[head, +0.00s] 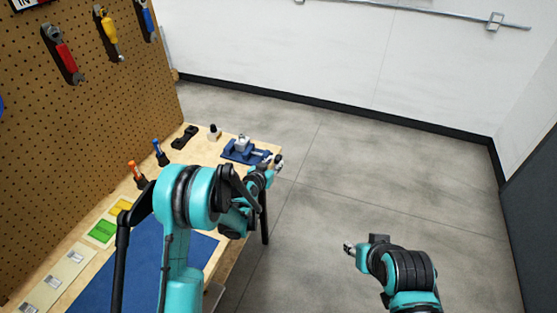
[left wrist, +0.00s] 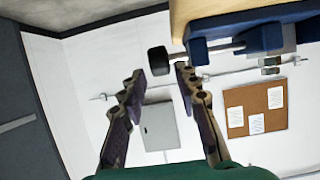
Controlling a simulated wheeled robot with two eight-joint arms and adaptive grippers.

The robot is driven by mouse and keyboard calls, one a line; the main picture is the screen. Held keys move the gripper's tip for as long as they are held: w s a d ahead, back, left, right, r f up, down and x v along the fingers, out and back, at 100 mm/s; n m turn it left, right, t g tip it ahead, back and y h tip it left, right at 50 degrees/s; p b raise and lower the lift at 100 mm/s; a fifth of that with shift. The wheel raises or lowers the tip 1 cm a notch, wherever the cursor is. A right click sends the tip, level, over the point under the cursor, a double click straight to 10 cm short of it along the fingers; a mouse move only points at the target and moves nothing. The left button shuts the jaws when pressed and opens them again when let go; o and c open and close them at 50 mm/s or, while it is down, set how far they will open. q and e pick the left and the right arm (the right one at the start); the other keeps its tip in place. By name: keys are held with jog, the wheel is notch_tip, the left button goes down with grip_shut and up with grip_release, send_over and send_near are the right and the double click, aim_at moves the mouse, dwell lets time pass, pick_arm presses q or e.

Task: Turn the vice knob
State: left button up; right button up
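The blue vice (head: 240,153) sits at the far right corner of the wooden workbench, with a light grey part on top. In the left wrist view the blue vice body (left wrist: 199,51) is upper right, with a metal rod running to the black knob (left wrist: 158,61). My left gripper (head: 276,162) is at the knob end of the vice, past the bench edge. In its wrist view the left gripper (left wrist: 160,72) is open, with the knob between or just beyond its fingertips; contact cannot be told. My right gripper (head: 362,243) is open and empty over the floor.
The workbench holds a black part (head: 184,137), a small bottle-like item (head: 214,133), orange-handled (head: 137,173) and blue-handled (head: 159,152) tools, and a blue mat (head: 150,270). A pegboard (head: 60,130) stands behind at left. The floor to the right is clear.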

aim_at(277, 160)
pick_arm(q)
jog(key=b+x, duration=0.1)
jog(key=x, duration=0.5)
jog(key=shift+f+b, duration=0.1)
jog(key=shift+b, duration=0.25)
grip_shut()
